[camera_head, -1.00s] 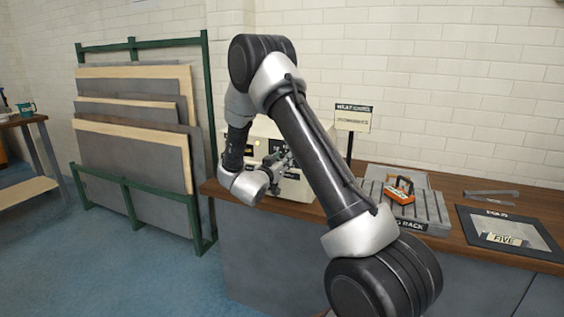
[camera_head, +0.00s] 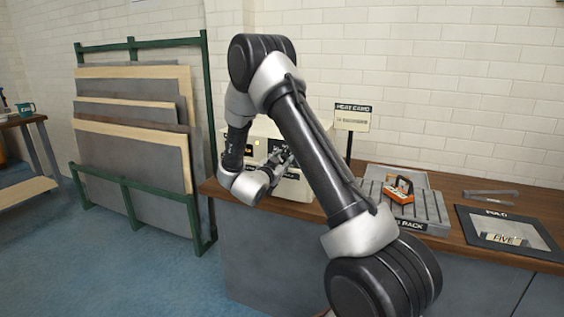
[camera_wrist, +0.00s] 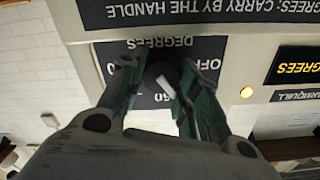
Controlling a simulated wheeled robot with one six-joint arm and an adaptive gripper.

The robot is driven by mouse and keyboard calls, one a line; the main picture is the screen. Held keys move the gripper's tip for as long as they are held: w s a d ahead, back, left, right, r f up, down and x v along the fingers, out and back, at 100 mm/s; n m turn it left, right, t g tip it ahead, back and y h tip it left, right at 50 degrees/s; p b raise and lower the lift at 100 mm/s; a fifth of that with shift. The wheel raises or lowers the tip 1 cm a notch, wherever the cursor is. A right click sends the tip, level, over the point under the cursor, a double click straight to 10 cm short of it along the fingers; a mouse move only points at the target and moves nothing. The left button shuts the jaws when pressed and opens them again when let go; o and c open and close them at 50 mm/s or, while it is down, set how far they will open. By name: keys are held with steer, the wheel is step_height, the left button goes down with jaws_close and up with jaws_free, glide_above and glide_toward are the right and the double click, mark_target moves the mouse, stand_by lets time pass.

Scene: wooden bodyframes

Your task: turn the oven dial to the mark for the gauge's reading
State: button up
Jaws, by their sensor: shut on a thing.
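The cream oven (camera_head: 292,189) stands on the bench against the wall, largely behind my arm. Its front fills the wrist view, upside down, as a pale panel (camera_wrist: 245,112). The dark round dial (camera_wrist: 158,70) has a white mark and sits between my gripper's fingers (camera_wrist: 158,82), which are closed on it. Dark scale plates with "DEGREES", "OFF" and a partly covered number lie around the dial. In the head view my gripper (camera_head: 284,158) is at the oven front. No gauge reading is legible.
A lit amber lamp (camera_wrist: 246,92) and a yellow-lettered "DEGREES" plate (camera_wrist: 296,66) are beside the dial. A heat card (camera_head: 352,117) stands behind. An orange-handled object (camera_head: 399,189) sits on a grey rack (camera_head: 432,214). A dark framed board (camera_head: 510,232) lies at right.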

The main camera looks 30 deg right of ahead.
steer(key=o, duration=1)
steer(key=v, duration=1.2)
